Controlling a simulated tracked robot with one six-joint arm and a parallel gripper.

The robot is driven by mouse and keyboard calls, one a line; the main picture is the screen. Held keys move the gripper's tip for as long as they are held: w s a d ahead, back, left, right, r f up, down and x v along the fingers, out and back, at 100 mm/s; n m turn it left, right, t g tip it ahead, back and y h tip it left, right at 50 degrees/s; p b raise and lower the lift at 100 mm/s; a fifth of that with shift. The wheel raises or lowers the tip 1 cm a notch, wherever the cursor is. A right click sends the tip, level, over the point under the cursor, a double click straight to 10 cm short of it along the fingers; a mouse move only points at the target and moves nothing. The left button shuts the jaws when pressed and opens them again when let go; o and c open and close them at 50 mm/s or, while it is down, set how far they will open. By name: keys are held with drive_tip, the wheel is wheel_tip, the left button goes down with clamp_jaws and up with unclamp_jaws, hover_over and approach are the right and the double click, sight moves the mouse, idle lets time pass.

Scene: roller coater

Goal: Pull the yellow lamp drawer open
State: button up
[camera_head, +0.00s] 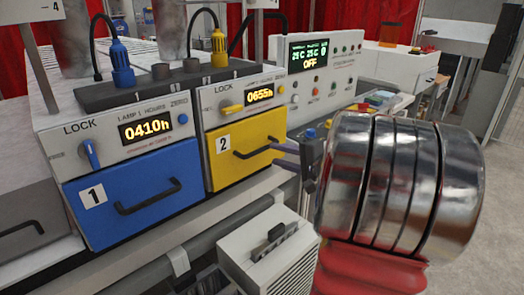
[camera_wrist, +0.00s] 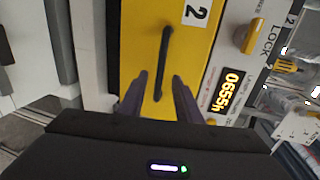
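The yellow drawer (camera_head: 228,168), marked 2, is shut in the lamp unit, flush with its front. Its black bar handle (camera_head: 262,149) shows whole in the head view. In the wrist view the yellow drawer (camera_wrist: 140,40) is turned on its side, with the handle (camera_wrist: 164,60) upright in the picture. My gripper (camera_wrist: 158,78) is open, its two dark fingers apart. In that view they lie either side of the handle's lower end; I cannot tell whether they reach around it. In the head view my gripper (camera_head: 290,155) is at the drawer's right side.
The blue drawer (camera_head: 110,190), marked 1, is shut left of the yellow one. Above the yellow drawer are a yellow lock knob (camera_head: 231,109) and a display reading 0655h (camera_head: 260,95). A white box (camera_head: 265,250) with a black handle stands below, in front.

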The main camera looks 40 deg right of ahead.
sight(262, 150)
drive_tip(key=x, duration=0.8)
drive_tip(key=shift+w, duration=0.2)
drive_tip(key=shift+c, duration=0.7)
clamp_jaws()
